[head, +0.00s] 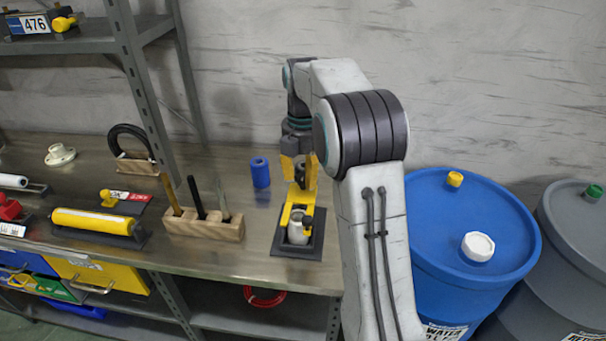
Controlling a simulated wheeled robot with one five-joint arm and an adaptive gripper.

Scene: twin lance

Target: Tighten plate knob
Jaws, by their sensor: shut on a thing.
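My gripper (299,181) points down with its yellow fingers at the back end of a yellow fixture (290,214). It is shut on a small dark part between the fingers, which looks like a knob but is mostly hidden. The yellow fixture stands on a dark square plate (283,246) at the front of the bench. A pale cylinder (296,233) stands upright in the fixture, with a small dark knob-like piece (307,222) beside it.
A blue cylinder (260,172) and a wooden block with upright tools (214,228) stand left of the gripper. A blue drum (460,215) stands right of the bench. Bare bench (233,178) shows near the blue cylinder.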

